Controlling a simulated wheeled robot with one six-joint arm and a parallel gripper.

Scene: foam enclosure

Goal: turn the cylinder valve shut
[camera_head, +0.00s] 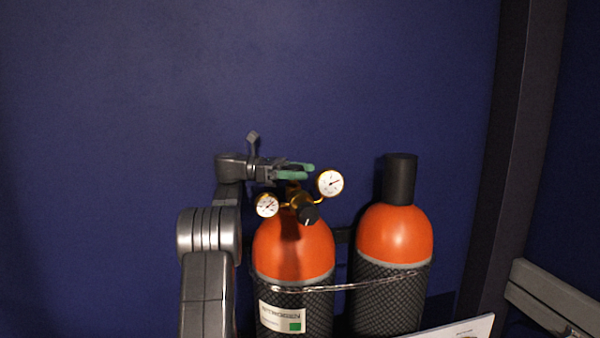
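The left cylinder (293,262) is orange on top, with a dark mesh sleeve and a white label. On its neck sits a brass regulator (298,201) with a black knob (308,215) and two round white gauges, one on the left (266,205) and one on the right (330,183). My gripper (298,171) reaches in from the left just above the regulator, its two green fingers pointing right. The fingers hide the top of the neck. I see no separate valve handle clearly. I cannot tell whether the fingers are apart or touch anything.
A second orange cylinder (395,235) with a black cap (400,179) stands to the right. A chain (345,288) runs across both cylinders. A white panel (460,328) is at the lower right, with a grey rail (550,300) beyond. The blue wall (400,70) above is clear.

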